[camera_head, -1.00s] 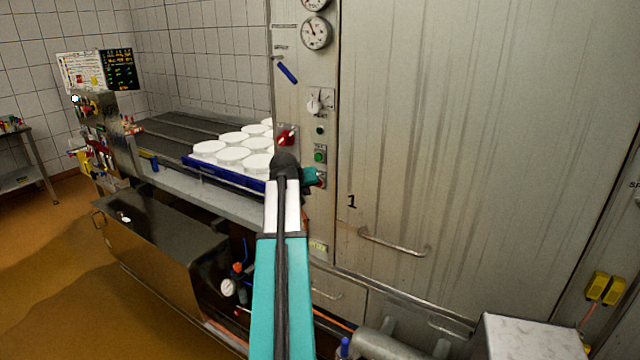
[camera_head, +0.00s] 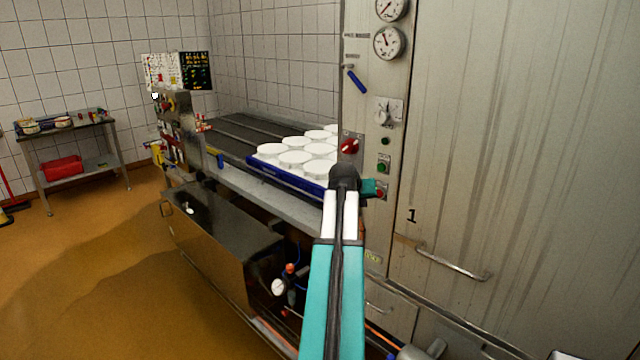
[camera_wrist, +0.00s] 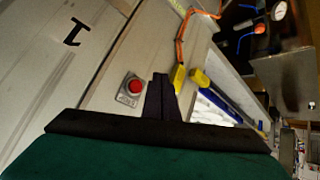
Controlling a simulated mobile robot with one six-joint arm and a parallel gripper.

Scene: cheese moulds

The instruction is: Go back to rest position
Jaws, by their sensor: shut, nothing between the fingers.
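My gripper (camera_wrist: 161,98) shows in the wrist view with its dark fingers closed together and nothing between them. A red push button (camera_wrist: 134,87) on the metal panel is just left of the fingertips in that view; I cannot tell how far apart they are. In the head view my teal and white arm reaches forward to the machine's control panel. The gripper itself is mostly hidden behind the arm there. The red button (camera_head: 380,194) shows just right of the arm's end, below a green button (camera_head: 383,167).
A blue tray (camera_head: 262,170) of white moulds (camera_head: 295,158) sits on the conveyor (camera_head: 235,131) left of my arm. The metal cabinet door with its handle (camera_head: 452,264) fills the right. A side table (camera_head: 72,129) stands far left. The orange floor (camera_head: 90,250) at left is open.

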